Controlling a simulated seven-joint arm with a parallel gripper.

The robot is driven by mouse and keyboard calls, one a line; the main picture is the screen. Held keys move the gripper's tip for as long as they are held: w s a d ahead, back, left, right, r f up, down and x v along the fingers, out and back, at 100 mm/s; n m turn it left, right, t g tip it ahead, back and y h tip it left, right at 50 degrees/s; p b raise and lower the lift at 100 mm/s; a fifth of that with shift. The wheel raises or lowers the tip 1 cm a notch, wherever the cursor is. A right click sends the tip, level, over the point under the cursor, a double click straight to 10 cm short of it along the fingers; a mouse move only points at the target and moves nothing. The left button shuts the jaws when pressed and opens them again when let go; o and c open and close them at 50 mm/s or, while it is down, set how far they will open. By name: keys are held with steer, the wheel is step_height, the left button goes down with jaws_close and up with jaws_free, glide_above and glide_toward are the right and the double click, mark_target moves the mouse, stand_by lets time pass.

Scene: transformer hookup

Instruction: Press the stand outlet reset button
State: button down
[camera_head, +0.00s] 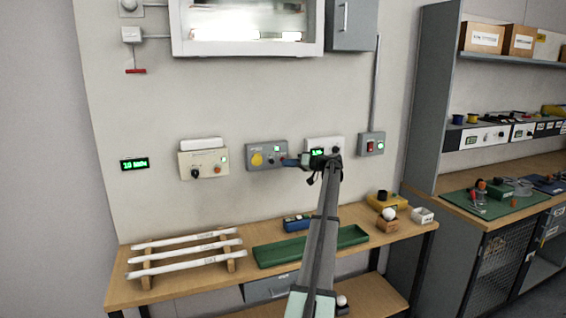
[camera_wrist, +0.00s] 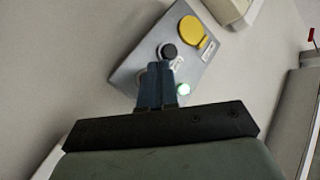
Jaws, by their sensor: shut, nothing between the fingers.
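The stand outlet is a grey wall box (camera_head: 250,164) with a round yellow cover (camera_head: 257,159). In the wrist view the box (camera_wrist: 205,65) shows tilted, with the yellow cover (camera_wrist: 192,32), a black round knob or button (camera_wrist: 168,51), a small label and a lit green lamp (camera_wrist: 183,89). My gripper (camera_head: 285,162) is shut and empty, at the right side of the box. In the wrist view its blue fingertips (camera_wrist: 158,68) lie over the box face, just below the black part. They partly hide another round fitting. I cannot tell whether they touch the face.
Other wall units flank the box: a beige one (camera_head: 190,172) at left, a white one behind my wrist, and a grey one with a red switch (camera_head: 371,149) at right. Below stands a wooden bench (camera_head: 120,294) with white tubes on a rack (camera_head: 147,282) and a green tray (camera_head: 275,257).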

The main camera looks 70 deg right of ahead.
stand_by(0.3)
steer(key=shift+s+a, duration=1.75)
steer(key=shift+a, duration=0.05)
